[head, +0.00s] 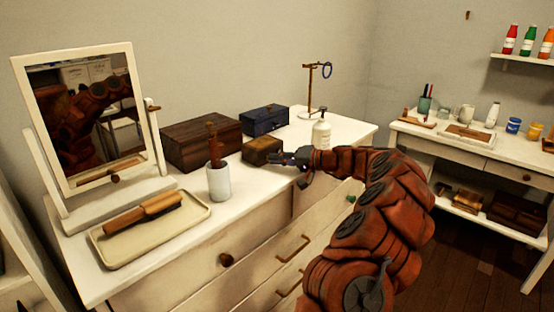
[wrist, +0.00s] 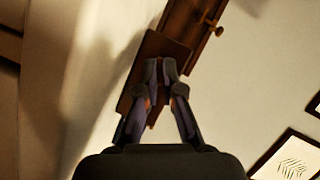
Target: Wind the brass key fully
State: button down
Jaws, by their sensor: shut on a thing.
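A small wooden box (head: 262,151) sits on the white dresser top, in front of the larger boxes. My gripper (head: 301,158) is at the right side of this box, at the end of my red-brown arm. In the wrist view, the two fingertips (wrist: 160,70) are close together against a brown wooden surface (wrist: 167,45). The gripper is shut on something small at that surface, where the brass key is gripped. The key itself is hidden by the fingers, so its angle cannot be told.
A large brown box (head: 198,145) and a dark blue box (head: 264,120) stand behind. A white bottle (head: 321,134) stands close behind my gripper. A cup with a brush (head: 219,180), a tray (head: 190,232) and a mirror (head: 95,115) are to the left.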

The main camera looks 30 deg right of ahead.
dwell(0.4)
jog(key=c, duration=1.3)
grip_release()
jog(key=v, duration=1.2)
jog(key=shift+a, duration=0.1)
